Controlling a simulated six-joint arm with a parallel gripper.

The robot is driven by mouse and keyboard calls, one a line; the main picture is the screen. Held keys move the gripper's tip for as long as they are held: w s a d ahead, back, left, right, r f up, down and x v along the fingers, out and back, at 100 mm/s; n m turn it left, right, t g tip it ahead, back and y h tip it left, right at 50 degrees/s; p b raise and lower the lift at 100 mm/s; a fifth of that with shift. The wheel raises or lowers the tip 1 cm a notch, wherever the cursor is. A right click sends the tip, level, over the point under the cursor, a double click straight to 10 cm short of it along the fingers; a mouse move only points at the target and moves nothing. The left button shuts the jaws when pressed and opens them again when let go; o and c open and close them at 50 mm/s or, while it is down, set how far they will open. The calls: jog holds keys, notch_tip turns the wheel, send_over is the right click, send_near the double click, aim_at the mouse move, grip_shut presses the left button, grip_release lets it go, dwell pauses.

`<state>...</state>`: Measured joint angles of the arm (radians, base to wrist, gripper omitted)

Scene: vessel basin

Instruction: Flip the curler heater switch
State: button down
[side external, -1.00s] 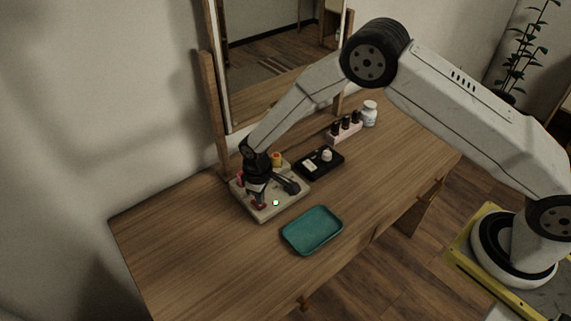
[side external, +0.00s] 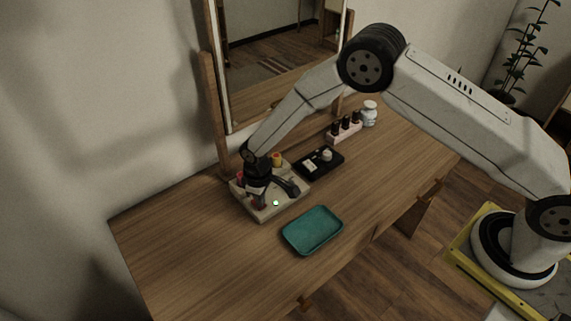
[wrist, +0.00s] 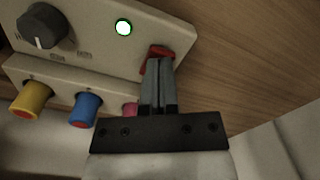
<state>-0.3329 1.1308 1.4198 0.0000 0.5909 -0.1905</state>
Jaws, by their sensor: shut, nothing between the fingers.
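The curler heater (side external: 270,212) is a cream box on the wooden dresser top. In the wrist view its panel (wrist: 95,35) carries a red switch (wrist: 160,52), a lit white-green lamp (wrist: 123,27) and a dark knob (wrist: 42,27). My gripper (wrist: 158,62) is shut and empty, with its fingertips at the red switch, seemingly touching it. The fingers cover part of the switch, so I cannot tell its position. In the side view my gripper (side external: 259,203) is low over the heater's left part, and the lamp (side external: 276,203) glows.
Yellow (wrist: 32,97), blue (wrist: 86,108) and pink rollers (wrist: 130,108) stand along the heater's edge. A teal tray (side external: 313,231) lies in front. A black tray (side external: 319,163), a bottle rack (side external: 344,128) and a white jar (side external: 370,113) stand to the right. The mirror rises behind.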

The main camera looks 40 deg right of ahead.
jog(key=shift+f, duration=0.25)
dwell(0.3)
jog(key=shift+r, duration=0.1)
jog(key=shift+r, duration=3.4)
jog(key=s+d+r+m+t, duration=0.1)
jog(key=s+d+r+m, duration=0.2)
jog(key=s+d+r, duration=0.65)
jog(key=s+d+r+m, duration=0.1)
jog(key=s+d+r, duration=0.1)
jog(key=s, duration=0.3)
jog(key=s+d+r+m+t, duration=0.1)
jog(key=s+d+r+m, duration=0.1)
jog(key=s+d, duration=0.3)
jog(key=shift+s+d+r+t, duration=0.15)
jog(key=shift+s+r+t, duration=0.15)
jog(key=shift+s+r, duration=0.2)
